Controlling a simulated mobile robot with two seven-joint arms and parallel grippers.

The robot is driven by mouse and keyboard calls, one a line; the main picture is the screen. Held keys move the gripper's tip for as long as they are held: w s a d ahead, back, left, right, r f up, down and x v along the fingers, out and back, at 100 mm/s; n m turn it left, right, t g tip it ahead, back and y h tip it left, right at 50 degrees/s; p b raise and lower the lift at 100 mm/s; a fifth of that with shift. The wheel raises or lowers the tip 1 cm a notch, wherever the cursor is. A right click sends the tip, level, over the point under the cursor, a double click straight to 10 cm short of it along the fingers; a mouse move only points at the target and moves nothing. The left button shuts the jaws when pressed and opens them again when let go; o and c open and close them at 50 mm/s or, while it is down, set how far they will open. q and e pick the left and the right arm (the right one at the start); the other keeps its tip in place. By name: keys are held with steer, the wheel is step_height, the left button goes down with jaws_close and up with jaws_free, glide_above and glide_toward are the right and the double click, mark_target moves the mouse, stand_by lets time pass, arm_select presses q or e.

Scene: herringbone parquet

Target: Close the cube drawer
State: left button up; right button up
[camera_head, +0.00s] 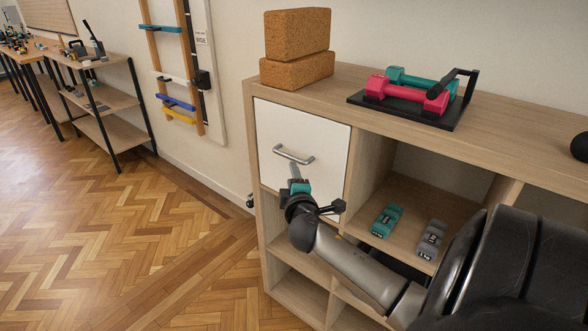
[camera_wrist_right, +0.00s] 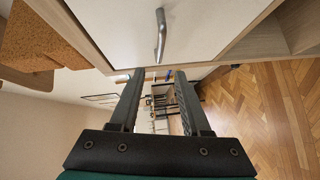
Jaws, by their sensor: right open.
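The white drawer front (camera_head: 318,134) fills the upper left cube of the wooden shelf unit (camera_head: 400,108). It looks about level with the shelf's front; a small gap cannot be told. Its metal bar handle (camera_head: 293,155) sits mid-front and also shows at the top of the right wrist view (camera_wrist_right: 160,36). My right gripper (camera_head: 295,172) is just in front of the drawer, around and slightly below the handle. In the right wrist view its two fingers (camera_wrist_right: 158,80) are apart with nothing between them, and the handle lies beyond their tips. My left gripper is not in view.
Cork blocks (camera_head: 297,50) and a dumbbell rack (camera_head: 412,104) with pink and teal dumbbells stand on the shelf top. Teal (camera_head: 387,221) and grey (camera_head: 432,239) weights lie in the open cube beside the drawer. The parquet floor (camera_head: 130,235) at left is clear.

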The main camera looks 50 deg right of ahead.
steer(key=shift+v, duration=1.2)
steer(key=s+a+f+m+g+y, duration=0.1)
steer(key=s+a+f+g+y, duration=0.2)
steer(key=f, duration=0.8)
steer(key=s+a+f+g+y, duration=0.1)
steer(key=s+a+f, duration=0.35)
steer(key=f, duration=0.55)
steer(key=s+a+f+m+g+y, duration=0.1)
steer(key=s+a+f+g+y, duration=0.3)
steer(key=f, duration=0.7)
steer(key=s+a+f+m+g+y, duration=0.1)
steer(key=s+a+f, duration=0.4)
steer(key=s, duration=0.4)
steer(key=s+a+f+m+g, duration=0.1)
steer(key=s+a+f, duration=0.4)
steer(key=s, duration=0.4)
steer(key=s+a+f+m+g+y, duration=0.1)
steer(key=s+a+f, duration=0.4)
steer(key=s, duration=0.5)
steer(key=shift+f+m+g+y, duration=0.3)
steer(key=shift+f+m, duration=0.1)
steer(key=shift+m, duration=0.1)
steer(key=shift+a, duration=0.15)
